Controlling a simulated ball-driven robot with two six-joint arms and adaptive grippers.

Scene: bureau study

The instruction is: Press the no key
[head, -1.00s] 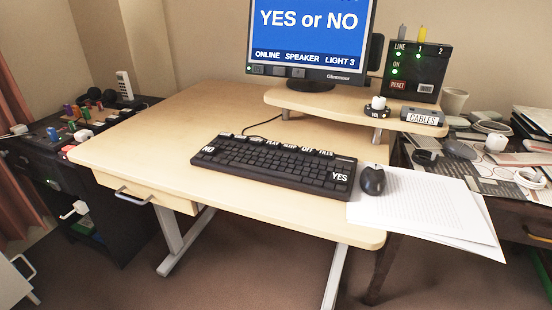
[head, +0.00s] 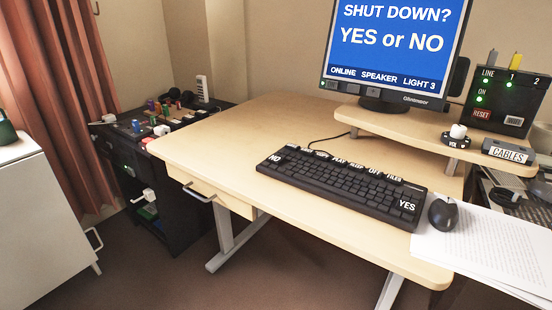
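The NO key (head: 276,158) is a dark key with a white label at the far left end of the black keyboard (head: 340,187). The keyboard lies on the light wooden desk, angled down to the right. The YES key (head: 407,205) is at its right end. The monitor (head: 393,48) behind it shows "SHUT DOWN? YES or NO" in white on blue. Nothing covers the NO key. Neither of my grippers is in the head view.
A black mouse (head: 443,212) and paper sheets (head: 482,248) lie right of the keyboard. A raised shelf (head: 428,127) holds the monitor, a volume knob (head: 457,133) and a black control box (head: 506,105). A dark cabinet (head: 190,205) stands left. The desk (head: 225,150) left of the keyboard is clear.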

